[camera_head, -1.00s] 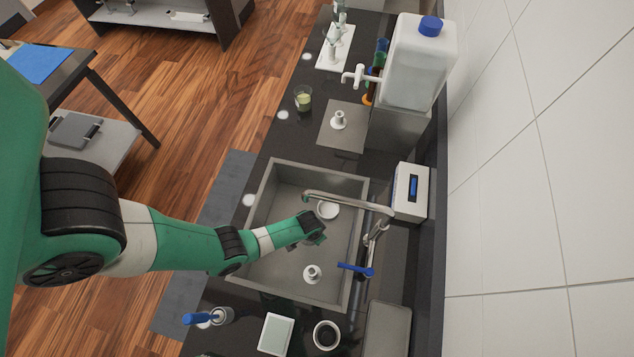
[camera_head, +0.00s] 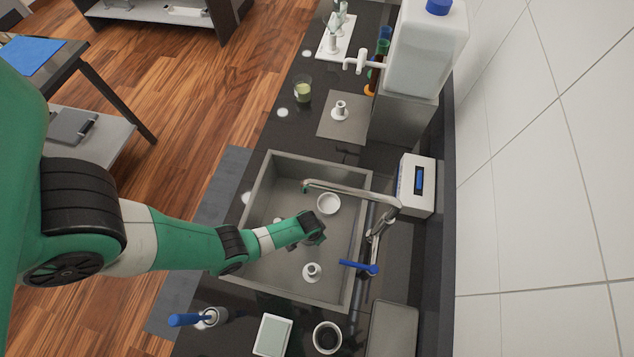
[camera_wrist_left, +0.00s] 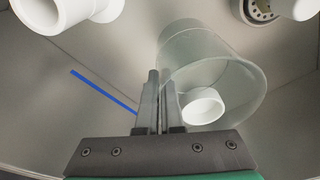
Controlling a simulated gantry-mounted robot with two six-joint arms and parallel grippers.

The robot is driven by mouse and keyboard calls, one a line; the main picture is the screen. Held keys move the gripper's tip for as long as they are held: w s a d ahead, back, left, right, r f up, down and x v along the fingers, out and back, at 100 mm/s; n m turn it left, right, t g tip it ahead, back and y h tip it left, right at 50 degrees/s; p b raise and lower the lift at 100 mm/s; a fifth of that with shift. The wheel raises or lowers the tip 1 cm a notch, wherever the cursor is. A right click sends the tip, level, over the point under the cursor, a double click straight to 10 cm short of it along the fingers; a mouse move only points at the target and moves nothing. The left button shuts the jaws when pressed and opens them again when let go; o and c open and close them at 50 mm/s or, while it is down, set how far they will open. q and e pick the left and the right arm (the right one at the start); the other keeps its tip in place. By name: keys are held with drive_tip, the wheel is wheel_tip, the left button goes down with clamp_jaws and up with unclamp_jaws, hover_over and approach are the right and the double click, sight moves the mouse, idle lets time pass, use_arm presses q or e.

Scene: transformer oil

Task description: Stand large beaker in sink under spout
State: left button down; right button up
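The large clear beaker (camera_wrist_left: 215,65) is in the left wrist view, its open mouth facing the camera and tilted. My left gripper (camera_wrist_left: 160,80) is closed, with its fingers on either side of the beaker's wall. In the head view my left gripper (camera_head: 312,235) is over the sink (camera_head: 262,185), and I cannot make out the beaker there. The tap's spout (camera_head: 306,186) reaches over the sink from the right, its tip up the picture from the gripper. I cannot tell whether the beaker touches the sink floor. My right gripper is out of view.
White round pieces (camera_head: 329,203) and (camera_head: 312,271) stand in the sink. A small beaker with yellowish liquid (camera_head: 303,90) stands on the counter. A large white container (camera_head: 424,50) is at upper right.

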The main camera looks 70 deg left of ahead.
use_arm(q)
drive_tip(key=shift+f+b, duration=0.3)
drive_tip(key=c, duration=0.7)
unclamp_jaws()
drive_tip(key=r+p, duration=0.4)
drive_tip(key=s+r+p, duration=0.1)
drive_tip(key=r+p, duration=0.2)
drive_tip(key=p, duration=0.1)
drive_tip(key=r+p, duration=0.3)
drive_tip(key=r, duration=0.1)
drive_tip(key=shift+s+d+r+p, duration=0.3)
drive_tip(key=shift+d+r+p, duration=0.05)
drive_tip(key=shift+p, duration=0.05)
drive_tip(key=shift+f, duration=0.1)
